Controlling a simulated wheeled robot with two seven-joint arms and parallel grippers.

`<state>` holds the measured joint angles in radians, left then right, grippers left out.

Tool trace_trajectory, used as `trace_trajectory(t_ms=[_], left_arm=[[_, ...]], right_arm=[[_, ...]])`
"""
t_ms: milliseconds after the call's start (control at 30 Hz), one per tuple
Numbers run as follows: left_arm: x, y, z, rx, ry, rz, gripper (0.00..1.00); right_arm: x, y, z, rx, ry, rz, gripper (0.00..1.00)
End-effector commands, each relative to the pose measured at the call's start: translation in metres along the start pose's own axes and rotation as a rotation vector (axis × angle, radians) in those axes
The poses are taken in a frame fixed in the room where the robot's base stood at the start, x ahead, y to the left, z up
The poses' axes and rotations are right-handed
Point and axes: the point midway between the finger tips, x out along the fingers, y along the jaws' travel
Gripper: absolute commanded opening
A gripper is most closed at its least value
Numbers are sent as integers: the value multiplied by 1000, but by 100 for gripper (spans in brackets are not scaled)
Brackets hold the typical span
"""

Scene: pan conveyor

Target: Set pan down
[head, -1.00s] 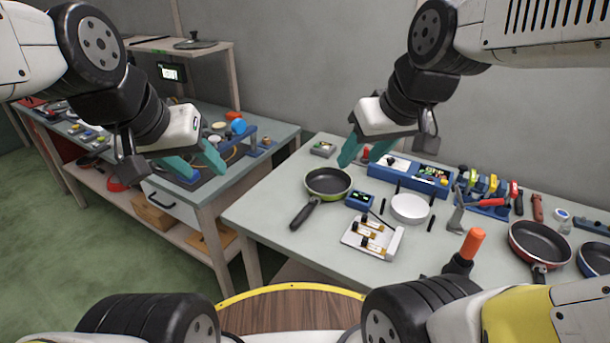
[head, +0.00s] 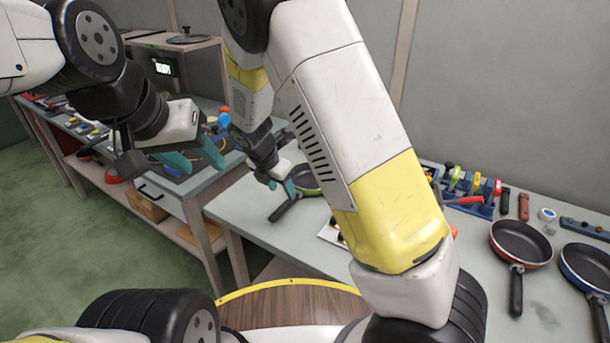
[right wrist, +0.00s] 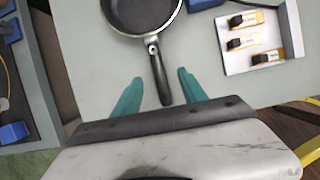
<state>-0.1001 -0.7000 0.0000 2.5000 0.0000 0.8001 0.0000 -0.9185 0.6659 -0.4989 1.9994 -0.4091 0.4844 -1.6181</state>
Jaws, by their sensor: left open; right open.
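The green pan (head: 307,179) rests on the right-hand table, partly hidden behind my right arm. Its black handle points toward the table's front left edge. In the right wrist view the pan (right wrist: 142,12) is at the top, and its handle (right wrist: 158,75) lies between the fingers. My right gripper (head: 283,186) is open by the handle; it also shows in the right wrist view (right wrist: 160,76), with a gap on each side of the handle. Whether the fingers are level with the handle I cannot tell. My left gripper (head: 208,164) is open and empty near the left bench.
A red pan (head: 520,243) and a blue pan (head: 588,262) lie at the table's right. A white tray with black-and-yellow parts (right wrist: 262,38) is right of the handle in the wrist view. Tools (head: 470,190) stand at the back. My right arm hides the table's middle.

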Motion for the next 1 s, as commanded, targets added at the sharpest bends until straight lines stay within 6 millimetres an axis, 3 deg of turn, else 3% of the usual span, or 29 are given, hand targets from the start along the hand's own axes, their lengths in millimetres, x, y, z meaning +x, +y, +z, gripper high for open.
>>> trace_trajectory(t_ms=[600,933,1000], left_arm=[[0,0,0,0,0,0,45],[0,0,0,0,0,0,45],[0,0,0,0,0,0,45]], right_arm=[[74,5,4,-35,-9,-6,50],[81,6,4,-34,-9,-3,50],[81,6,4,-34,-8,-3,38]])
